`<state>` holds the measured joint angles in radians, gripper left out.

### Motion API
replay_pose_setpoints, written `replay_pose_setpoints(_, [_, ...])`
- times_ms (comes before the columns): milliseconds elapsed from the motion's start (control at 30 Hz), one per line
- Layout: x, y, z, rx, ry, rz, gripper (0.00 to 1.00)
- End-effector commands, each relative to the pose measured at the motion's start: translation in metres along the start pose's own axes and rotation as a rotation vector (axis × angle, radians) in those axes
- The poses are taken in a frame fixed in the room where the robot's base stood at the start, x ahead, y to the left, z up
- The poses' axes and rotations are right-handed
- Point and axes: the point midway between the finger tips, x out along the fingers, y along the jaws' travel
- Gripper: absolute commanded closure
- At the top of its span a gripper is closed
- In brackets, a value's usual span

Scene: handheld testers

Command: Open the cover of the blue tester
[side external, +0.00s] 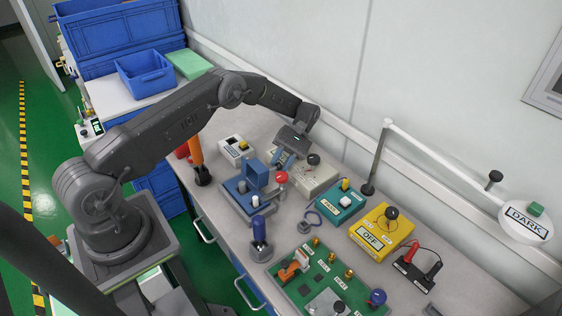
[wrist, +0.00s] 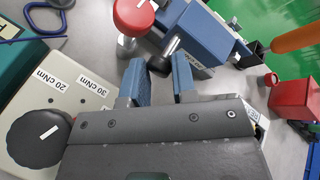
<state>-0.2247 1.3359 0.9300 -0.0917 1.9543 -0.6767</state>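The blue tester (side external: 240,203) stands on the bench, with a raised blue block (side external: 257,174) on a flat base. In the wrist view its blue body (wrist: 200,38) lies just beyond my fingertips, with a short black handle (wrist: 160,66) sticking out toward them. I cannot tell from these views how the cover sits. My gripper (side external: 284,160) is above and behind the tester, pointing down. Its two blue fingers (wrist: 158,80) are apart with nothing between them; the black handle's end appears in line with the gap. Whether they touch it is unclear.
A red knob (wrist: 133,14) on a metal post stands close beside the tester. A beige torque box (side external: 316,178) with a black knob is near my gripper. A teal tester (side external: 340,204), yellow box (side external: 381,232), green board (side external: 330,283) and orange-handled tool (side external: 196,155) stand around.

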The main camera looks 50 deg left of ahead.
Motion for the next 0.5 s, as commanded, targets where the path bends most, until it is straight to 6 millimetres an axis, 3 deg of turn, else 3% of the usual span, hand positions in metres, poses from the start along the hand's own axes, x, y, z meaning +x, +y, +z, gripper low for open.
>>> replay_pose_setpoints(233, [0.0007,-0.0003,-0.0005,-0.001,-0.002,-0.001,0.51])
replay_pose_setpoints(500, [-0.001,-0.0013,0.0013,0.0,-0.002,0.0,0.51])
